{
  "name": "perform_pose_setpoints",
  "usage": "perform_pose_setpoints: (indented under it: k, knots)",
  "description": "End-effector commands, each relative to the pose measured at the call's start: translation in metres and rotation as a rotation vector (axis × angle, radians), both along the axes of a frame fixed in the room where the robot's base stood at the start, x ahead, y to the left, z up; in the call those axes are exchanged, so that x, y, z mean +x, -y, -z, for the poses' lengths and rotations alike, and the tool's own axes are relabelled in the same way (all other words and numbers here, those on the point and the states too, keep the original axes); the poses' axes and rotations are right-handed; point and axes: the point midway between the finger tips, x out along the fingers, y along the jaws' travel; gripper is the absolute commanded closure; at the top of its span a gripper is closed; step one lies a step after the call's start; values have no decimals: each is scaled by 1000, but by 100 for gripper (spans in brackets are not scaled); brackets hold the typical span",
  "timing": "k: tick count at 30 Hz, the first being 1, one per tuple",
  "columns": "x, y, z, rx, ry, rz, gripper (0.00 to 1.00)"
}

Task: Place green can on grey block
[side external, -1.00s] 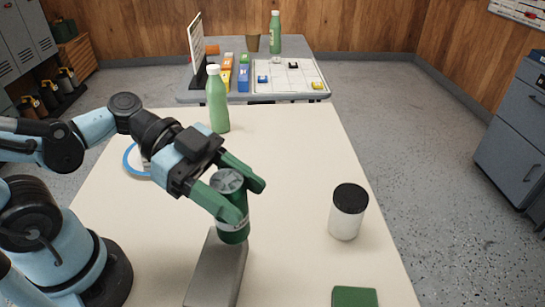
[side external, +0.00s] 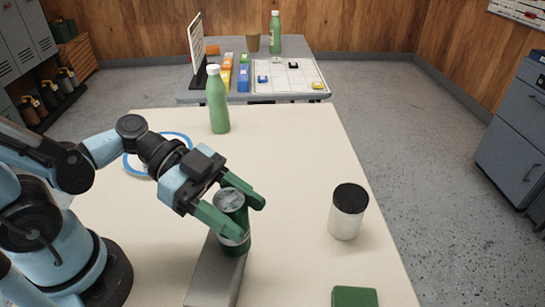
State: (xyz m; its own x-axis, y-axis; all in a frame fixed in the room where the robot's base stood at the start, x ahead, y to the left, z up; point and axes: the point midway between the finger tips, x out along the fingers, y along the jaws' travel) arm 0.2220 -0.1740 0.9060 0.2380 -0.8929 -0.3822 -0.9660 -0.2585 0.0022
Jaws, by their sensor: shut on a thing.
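The green can (side external: 236,246), with a silver top, is upright at the far end of the grey block (side external: 214,277). The can's base looks to be on or just over the block's top; I cannot tell if it touches. My gripper (side external: 245,219) is shut on the can, one green finger on each side of its upper part. The grey block lies on the cream table (side external: 297,267) near the front edge of the picture, its near end cut off.
A white jar with a black lid (side external: 347,212) stands to the right. A green flat item (side external: 354,297) lies at the bottom right. A green bottle (side external: 217,103) stands at the back, by a blue-rimmed plate (side external: 133,167). The table's right half is mostly clear.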

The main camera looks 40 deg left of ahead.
Motion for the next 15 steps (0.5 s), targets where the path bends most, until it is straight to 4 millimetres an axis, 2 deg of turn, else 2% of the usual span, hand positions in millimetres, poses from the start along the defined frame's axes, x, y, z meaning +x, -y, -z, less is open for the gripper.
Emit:
perform_pose_setpoints:
  k: [3, 4, 8, 9, 15]
  knots:
    - [0, 0, 2, 0, 0, 0, 89]
    - [0, 0, 2, 0, 0, 0, 45]
    - [0, 0, 2, 0, 0, 0, 25]
    - [0, 0, 2, 0, 0, 0, 21]
    - [0, 0, 2, 0, 0, 0, 21]
